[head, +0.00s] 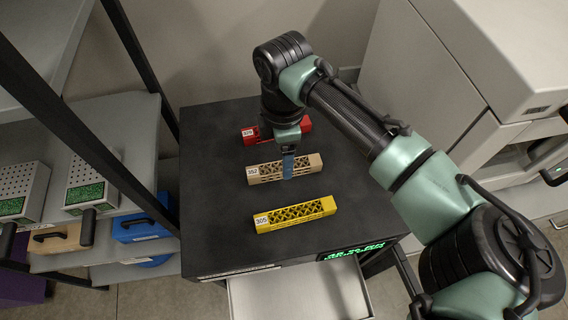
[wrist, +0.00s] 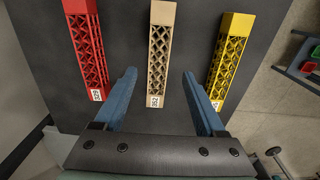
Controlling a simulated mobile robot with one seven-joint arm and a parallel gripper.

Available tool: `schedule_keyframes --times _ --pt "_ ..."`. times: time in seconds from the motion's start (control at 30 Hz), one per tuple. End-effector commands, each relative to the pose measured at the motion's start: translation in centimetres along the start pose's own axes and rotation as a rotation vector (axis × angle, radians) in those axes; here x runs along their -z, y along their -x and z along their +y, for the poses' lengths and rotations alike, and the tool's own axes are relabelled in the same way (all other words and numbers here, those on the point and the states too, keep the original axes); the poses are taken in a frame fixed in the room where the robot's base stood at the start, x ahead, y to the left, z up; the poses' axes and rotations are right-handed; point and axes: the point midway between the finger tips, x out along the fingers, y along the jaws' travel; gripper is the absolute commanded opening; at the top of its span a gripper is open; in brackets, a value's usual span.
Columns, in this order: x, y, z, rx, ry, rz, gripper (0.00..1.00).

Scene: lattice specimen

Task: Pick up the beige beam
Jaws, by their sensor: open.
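The beige beam (head: 265,173) is a lattice bar with a white label reading 352. It lies on the dark table top (head: 215,230) between the red and yellow beams. My gripper (head: 288,165) is at the beige beam in the head view and hides part of it. In the wrist view, my gripper (wrist: 160,88) is open, with its blue fingers apart. The beige beam (wrist: 160,55) lies in line with the gap between them, touching neither finger in that view. Its labelled end is between the fingers. I cannot tell the height of the fingertips above the table.
A red beam (head: 250,134) lies behind and a yellow beam (head: 295,214) lies in front. An open drawer (head: 300,290) is below the table's front edge. A shelf rack with boxes (head: 85,188) stands at left, and a white machine (head: 480,60) at right.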

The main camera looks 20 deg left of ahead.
Motion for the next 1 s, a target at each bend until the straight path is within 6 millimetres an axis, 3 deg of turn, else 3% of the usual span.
schedule_keyframes --times 0.23,0.53,0.93,1.0 --pt "-0.2 -3.3 0.2 0.002 0.0 -0.001 0.72" --pt "-0.2 -3.9 0.2 0.0 0.0 -0.001 0.72" --pt "-0.2 -3.8 0.2 0.0 0.0 -0.001 0.01" --pt "-0.2 -3.8 0.2 0.0 0.0 -0.001 0.0"
